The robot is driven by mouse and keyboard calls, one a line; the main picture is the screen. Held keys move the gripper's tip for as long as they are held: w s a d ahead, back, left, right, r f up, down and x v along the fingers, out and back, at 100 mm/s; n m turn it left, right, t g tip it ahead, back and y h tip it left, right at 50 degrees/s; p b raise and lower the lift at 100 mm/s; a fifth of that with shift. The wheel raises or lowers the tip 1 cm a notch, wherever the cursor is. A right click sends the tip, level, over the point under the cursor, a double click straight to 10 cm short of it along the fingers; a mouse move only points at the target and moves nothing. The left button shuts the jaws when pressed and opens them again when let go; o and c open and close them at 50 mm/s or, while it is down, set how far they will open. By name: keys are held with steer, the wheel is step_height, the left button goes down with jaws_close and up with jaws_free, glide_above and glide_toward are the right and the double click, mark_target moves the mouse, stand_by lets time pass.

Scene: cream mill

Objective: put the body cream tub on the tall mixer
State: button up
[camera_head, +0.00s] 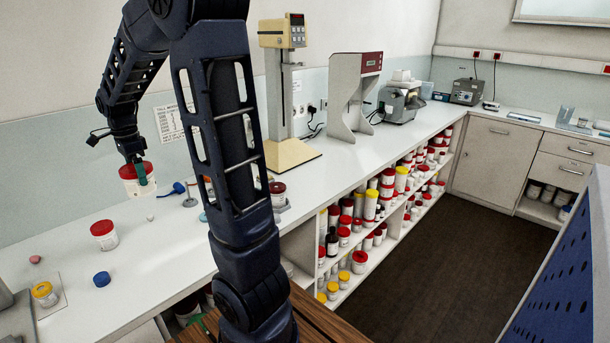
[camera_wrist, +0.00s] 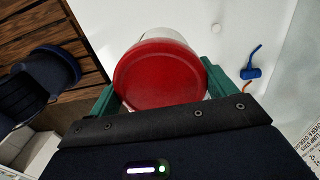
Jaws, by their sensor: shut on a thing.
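My gripper (camera_head: 143,171) is shut on a white tub with a red lid (camera_head: 131,187). It holds the tub upright above the left part of the white counter. In the wrist view the red lid (camera_wrist: 160,75) sits between the two green fingers. The label is too small to read, so I cannot tell from it whether this is body cream. A tall cream-coloured mixer (camera_head: 283,34) with a column and a wide yellowish base (camera_head: 290,155) stands on the counter, to the right of the tub. My arm covers part of its left side.
A dark-red-lidded jar (camera_head: 277,193) stands before the mixer. A white machine with a red top (camera_head: 352,95) stands farther right. Shelves below hold several jars.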

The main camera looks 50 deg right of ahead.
steer(key=w+d+r+m, duration=0.1)
steer(key=w+d+m, duration=0.4)
steer(key=d, duration=0.9)
steer(key=w+d+r+m, duration=0.25)
steer(key=w+d, duration=0.55)
steer(key=d, duration=0.6)
steer(key=s+d+f+m, duration=0.1)
steer(key=d+m, duration=0.4)
steer(key=d, duration=1.7)
steer(key=s+d+f+m, duration=0.1)
steer(key=s+d+m, duration=0.2)
steer(key=s+d, duration=0.55)
steer(key=s+d+f+m, duration=0.15)
steer(key=s+d, duration=0.25)
steer(key=d, duration=0.9)
steer(key=s+d+f+m, duration=0.1)
steer(key=s+d+m, duration=0.2)
steer(key=s+d, duration=0.55)
steer(key=d+f, duration=0.1)
steer(key=f, duration=0.5)
steer(key=w+f, duration=0.1)
steer(key=f, duration=0.5)
steer(key=w+d+f, duration=0.1)
steer(key=f, duration=0.6)
steer(key=shift+w+d, duration=0.1)
steer(key=shift+d, duration=0.2)
steer(key=shift+f, duration=0.2)
